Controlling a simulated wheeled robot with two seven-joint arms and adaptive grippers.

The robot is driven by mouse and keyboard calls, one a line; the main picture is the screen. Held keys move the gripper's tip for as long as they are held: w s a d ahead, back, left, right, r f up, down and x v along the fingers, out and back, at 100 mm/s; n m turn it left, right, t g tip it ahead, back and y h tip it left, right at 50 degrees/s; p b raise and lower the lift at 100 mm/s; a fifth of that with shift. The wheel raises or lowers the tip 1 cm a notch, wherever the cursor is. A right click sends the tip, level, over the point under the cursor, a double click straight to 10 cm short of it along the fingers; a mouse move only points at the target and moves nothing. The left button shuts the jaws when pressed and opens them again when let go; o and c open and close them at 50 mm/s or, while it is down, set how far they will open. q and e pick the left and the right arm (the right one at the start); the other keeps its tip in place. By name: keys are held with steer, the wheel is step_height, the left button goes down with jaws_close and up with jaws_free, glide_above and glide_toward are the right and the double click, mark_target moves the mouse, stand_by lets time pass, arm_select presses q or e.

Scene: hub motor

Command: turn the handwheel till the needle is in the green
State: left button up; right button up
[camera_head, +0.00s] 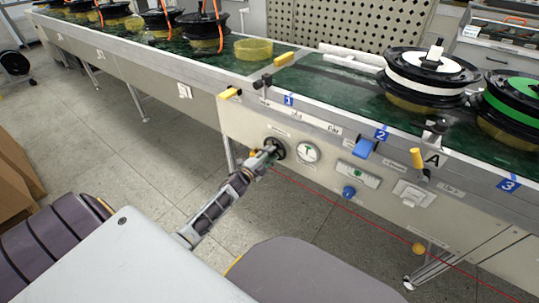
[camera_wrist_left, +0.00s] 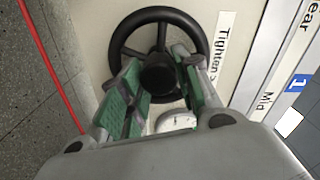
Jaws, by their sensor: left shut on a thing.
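The black handwheel (camera_head: 277,147) sits on the cream front panel, left of the round white gauge (camera_head: 307,152). My left gripper (camera_head: 268,152) reaches it from the lower left. In the left wrist view the handwheel's rim (camera_wrist_left: 158,13) and spokes show clearly, beside a "Tighten" label. The green-padded fingers of the left gripper (camera_wrist_left: 158,78) are on either side of the dark central hub, shut on it. The gauge (camera_wrist_left: 177,121) is partly hidden by a finger there. A green patch shows on its dial in the head view, but the needle is too small to read. My right gripper is out of view.
The panel also carries a blue lever (camera_head: 363,148), a green-lit box (camera_head: 358,174), a blue knob (camera_head: 349,191) and a yellow-handled lever (camera_head: 417,158). Above runs a green conveyor with wheel hubs (camera_head: 428,72). The floor (camera_head: 130,150) left of the arm is clear.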

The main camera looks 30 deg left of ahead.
arm_select(q)
steer(key=shift+m, duration=0.3)
steer(key=o, duration=1)
steer(key=shift+s, duration=0.1)
steer(key=s, duration=1.1)
steer(key=shift+s+a, duration=0.4)
steer(key=shift+a+f, duration=0.1)
stand_by(0.7)
